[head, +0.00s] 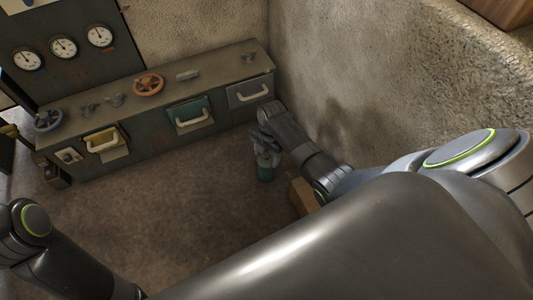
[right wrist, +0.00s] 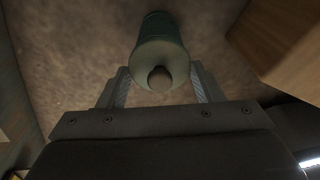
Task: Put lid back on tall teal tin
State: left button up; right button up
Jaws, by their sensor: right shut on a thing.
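The tall teal tin (head: 266,172) stands upright on the floor below my right gripper (head: 265,147) in the head view. In the right wrist view, the tin (right wrist: 156,24) runs away from the camera. The teal lid with its round knob (right wrist: 160,78) faces my right gripper (right wrist: 161,88), one finger on each side. My right gripper is shut on the lid. The lid lines up with the tin, but I cannot tell whether it is seated or just above the rim. My left gripper is out of view; only my left arm shows.
A wooden box (head: 302,196) stands close right of the tin and shows large in the right wrist view (right wrist: 280,50). A workbench (head: 155,135) with drawers is behind. A rough wall (head: 370,70) rises at the right. The floor left of the tin is clear.

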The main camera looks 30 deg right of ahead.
jog(key=shift+p, duration=0.3)
dwell(0.5)
dwell(0.4)
jog(key=o, duration=1.4)
jog(key=shift+o, duration=0.2)
jog(key=shift+r+p, duration=3.5)
jog(key=shift+p, duration=0.55)
grip_shut()
